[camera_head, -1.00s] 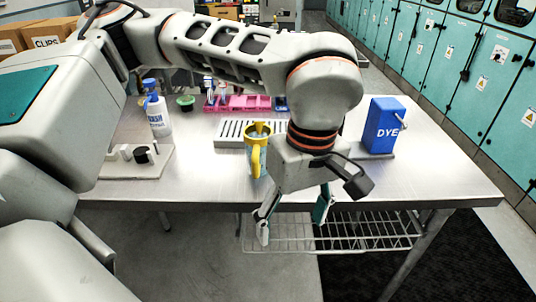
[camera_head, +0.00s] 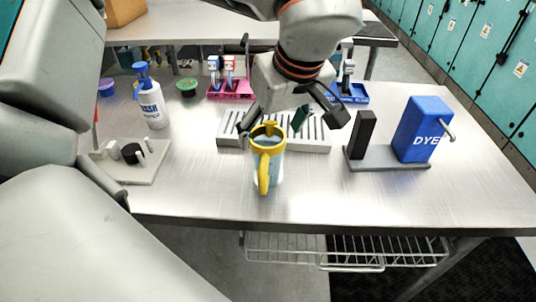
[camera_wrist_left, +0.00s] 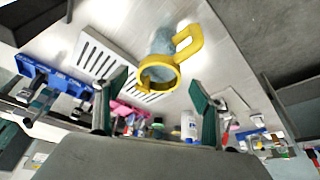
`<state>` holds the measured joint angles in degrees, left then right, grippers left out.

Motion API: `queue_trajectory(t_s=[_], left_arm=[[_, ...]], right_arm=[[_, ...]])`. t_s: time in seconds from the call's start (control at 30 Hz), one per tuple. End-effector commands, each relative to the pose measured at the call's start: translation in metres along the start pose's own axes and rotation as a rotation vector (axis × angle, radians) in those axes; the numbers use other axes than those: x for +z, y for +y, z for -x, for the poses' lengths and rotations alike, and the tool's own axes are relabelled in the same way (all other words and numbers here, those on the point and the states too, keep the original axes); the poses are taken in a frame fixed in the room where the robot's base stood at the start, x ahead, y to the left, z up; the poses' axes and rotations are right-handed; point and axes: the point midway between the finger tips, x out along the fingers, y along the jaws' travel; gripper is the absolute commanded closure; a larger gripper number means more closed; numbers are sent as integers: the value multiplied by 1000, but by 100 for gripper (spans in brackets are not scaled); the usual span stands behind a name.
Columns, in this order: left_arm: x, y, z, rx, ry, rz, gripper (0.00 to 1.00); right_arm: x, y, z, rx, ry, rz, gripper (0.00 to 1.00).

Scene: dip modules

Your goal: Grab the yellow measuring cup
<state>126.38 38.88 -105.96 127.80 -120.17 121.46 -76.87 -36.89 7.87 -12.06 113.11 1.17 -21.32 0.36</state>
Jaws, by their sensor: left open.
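The yellow measuring cup (camera_head: 267,160) has a yellow rim and handle and a clear, bluish body. It stands upright near the table's front edge, its handle toward me. In the left wrist view the cup (camera_wrist_left: 160,73) shows beyond the fingertips, with its rim facing the camera. My left gripper (camera_head: 275,120) is open just behind and above the cup in the head view, its fingers partly hidden by the cup's rim. My right gripper is not in view.
A grey slotted rack (camera_head: 310,143) lies behind the cup. The blue DYE box (camera_head: 422,130) on a dark stand is to the right. A white bottle (camera_head: 152,105) and a light plate with a black knob (camera_head: 150,172) are to the left. The front table surface beside the cup is clear.

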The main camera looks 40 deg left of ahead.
Motion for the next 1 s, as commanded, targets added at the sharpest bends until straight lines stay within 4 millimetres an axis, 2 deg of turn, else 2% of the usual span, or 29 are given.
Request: queue_trajectory(t_s=[0.1, 0.43, 0.77, 0.93, 1.0], left_arm=[[2, 0, -14, -3, -3, -1, 32], [7, 0, -56, -4, -3, 0, 32], [6, 1, -62, 0, -2, 0, 32], [6, 1, -62, -1, -2, -1, 73], [7, 1, -62, -1, -2, -1, 75]], right_arm=[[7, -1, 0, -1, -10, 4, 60], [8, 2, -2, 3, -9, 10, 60], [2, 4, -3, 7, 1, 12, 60], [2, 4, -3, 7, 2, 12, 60], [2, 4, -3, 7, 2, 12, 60]])
